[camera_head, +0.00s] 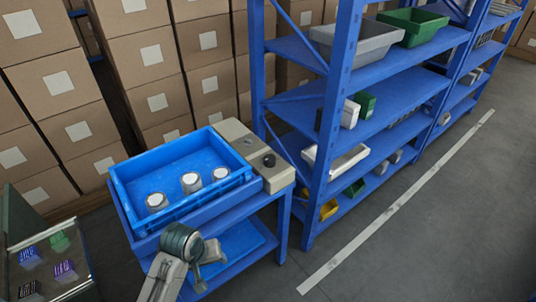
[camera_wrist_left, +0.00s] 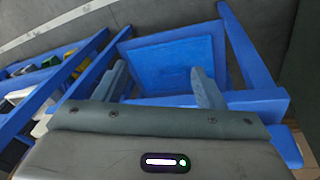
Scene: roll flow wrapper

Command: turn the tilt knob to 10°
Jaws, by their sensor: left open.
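A beige control box (camera_head: 254,155) stands at the right end of the blue cart's top. A round black knob (camera_head: 269,160) sits on its upper face, with a smaller grey fitting (camera_head: 248,141) farther back. I cannot tell the knob's angle or read any scale. My left gripper (camera_head: 204,268) is in front of the cart, low and well apart from the box. In the left wrist view its two fingers (camera_wrist_left: 163,82) are spread with nothing between them, pointing toward a blue lower shelf tray (camera_wrist_left: 175,62). My right gripper is not in view.
A blue crate (camera_head: 118,194) with three white-lidded jars (camera_head: 191,182) takes up most of the cart top. A blue shelving rack (camera_head: 325,150) with bins stands close to the right of the box. Stacked cartons (camera_head: 150,58) fill the back. Open floor (camera_head: 430,220) lies front right.

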